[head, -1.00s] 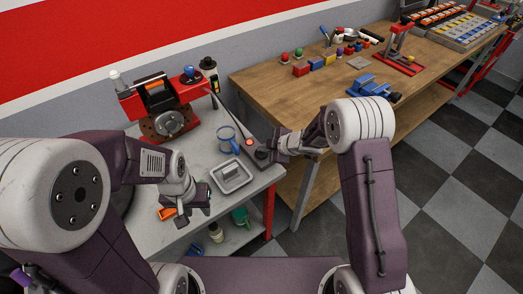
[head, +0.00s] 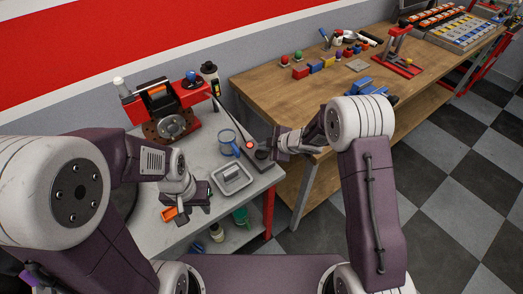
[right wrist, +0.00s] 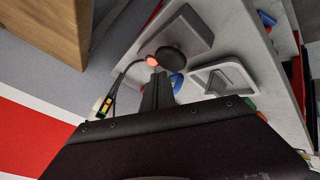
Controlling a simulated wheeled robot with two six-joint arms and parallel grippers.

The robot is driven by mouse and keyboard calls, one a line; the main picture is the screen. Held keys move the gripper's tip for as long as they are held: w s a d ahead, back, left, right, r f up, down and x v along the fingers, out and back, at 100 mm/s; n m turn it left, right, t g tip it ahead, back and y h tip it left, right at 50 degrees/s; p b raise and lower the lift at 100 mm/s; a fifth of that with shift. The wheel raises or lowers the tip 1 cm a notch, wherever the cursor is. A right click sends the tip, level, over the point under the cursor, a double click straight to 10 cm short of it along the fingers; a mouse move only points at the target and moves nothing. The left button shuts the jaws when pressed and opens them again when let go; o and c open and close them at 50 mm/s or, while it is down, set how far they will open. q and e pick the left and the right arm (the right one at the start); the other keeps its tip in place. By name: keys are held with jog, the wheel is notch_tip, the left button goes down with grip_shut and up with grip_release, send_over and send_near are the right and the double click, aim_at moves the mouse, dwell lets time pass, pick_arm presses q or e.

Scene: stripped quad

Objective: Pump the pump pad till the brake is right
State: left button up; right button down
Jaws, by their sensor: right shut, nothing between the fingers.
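The pump pad (head: 262,154), a dark round pad on a grey base, sits at the right edge of the grey cart. It also shows in the right wrist view (right wrist: 169,59), with a glowing red light (right wrist: 153,61) beside it. My right gripper (head: 275,143) is shut and empty, close over the pad; its fingertips (right wrist: 157,76) look just beside the pad, and I cannot tell whether they touch. The red brake assembly (head: 172,127) with a dark disc stands at the back of the cart. A gauge with coloured bands (head: 216,88) shows beside it. My left gripper (head: 200,196) hangs over the cart's front; its opening is unclear.
A blue mug (head: 228,142) and a grey tray (head: 220,187) stand left of the pad. An orange object (head: 170,214) lies near my left gripper. The wooden bench (head: 330,93) with blocks and a blue vise (head: 368,86) is behind my right arm.

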aim_at(264, 154)
notch_tip(264, 154, up, 5)
jog(key=p, duration=0.5)
jog(key=shift+r, duration=0.1)
dwell(0.4)
jog(key=shift+d, duration=0.1)
dwell(0.3)
